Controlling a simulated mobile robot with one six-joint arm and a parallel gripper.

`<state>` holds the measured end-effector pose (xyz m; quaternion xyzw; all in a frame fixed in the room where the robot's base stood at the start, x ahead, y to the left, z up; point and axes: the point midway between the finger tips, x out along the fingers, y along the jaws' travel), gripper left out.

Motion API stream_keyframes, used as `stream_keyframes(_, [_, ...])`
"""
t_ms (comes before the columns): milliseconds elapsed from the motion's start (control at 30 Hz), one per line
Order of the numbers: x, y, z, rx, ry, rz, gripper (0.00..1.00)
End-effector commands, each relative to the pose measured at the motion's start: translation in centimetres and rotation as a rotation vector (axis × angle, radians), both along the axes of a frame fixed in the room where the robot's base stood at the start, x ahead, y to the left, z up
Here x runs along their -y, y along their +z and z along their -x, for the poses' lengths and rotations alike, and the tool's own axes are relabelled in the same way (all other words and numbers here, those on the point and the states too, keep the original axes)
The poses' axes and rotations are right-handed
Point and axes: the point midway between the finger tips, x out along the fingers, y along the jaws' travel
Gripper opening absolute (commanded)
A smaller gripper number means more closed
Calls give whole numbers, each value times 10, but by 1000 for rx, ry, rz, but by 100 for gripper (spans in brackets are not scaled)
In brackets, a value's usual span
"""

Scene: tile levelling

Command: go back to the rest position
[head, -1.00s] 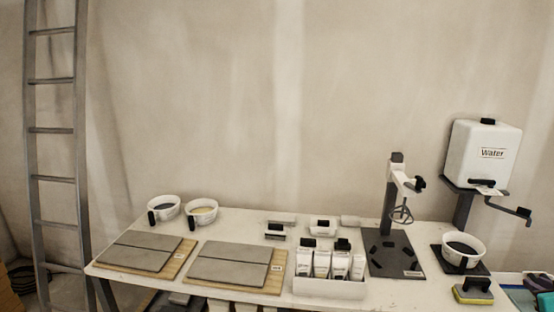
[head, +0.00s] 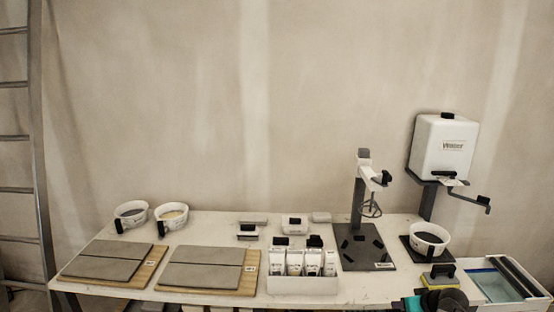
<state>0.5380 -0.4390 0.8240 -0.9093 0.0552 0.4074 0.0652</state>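Part of my gripper or wrist (head: 437,301), dark with a teal patch, shows at the bottom right edge of the head view. Its fingers cannot be made out, so I cannot tell whether it is open or holds anything. It is in front of the table's right end, near the yellow sponge float (head: 439,276). On the white table (head: 210,228), two boards with grey tiles lie at the left, tile (head: 108,260) and tile (head: 202,267). A white bowl (head: 430,238) with dark contents stands under the water tank (head: 443,146).
Two bowls, one (head: 131,214) and another (head: 171,215), stand at the back left. A white caddy (head: 303,284) holds several packets. A mixer stand (head: 358,200) stands right of it. A tub with bluish water (head: 500,283) is at the far right. A ladder (head: 22,150) leans at the left.

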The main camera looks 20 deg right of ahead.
Motion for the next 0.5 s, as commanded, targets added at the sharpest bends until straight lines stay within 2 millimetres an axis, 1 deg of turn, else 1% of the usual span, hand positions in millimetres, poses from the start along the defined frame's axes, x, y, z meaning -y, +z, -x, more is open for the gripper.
stream_keyframes(33, [-17,-14,-5,-25,16,-24,22])
stream_keyframes(267, [-89,-70,-16,-146,64,-121,22])
stream_keyframes(400, [-135,-104,-15,-233,93,-172,22])
stream_keyframes(467, [-156,-119,-13,-274,104,-192,22])
stream_keyframes(500, [-169,-128,-11,-302,113,-204,22])
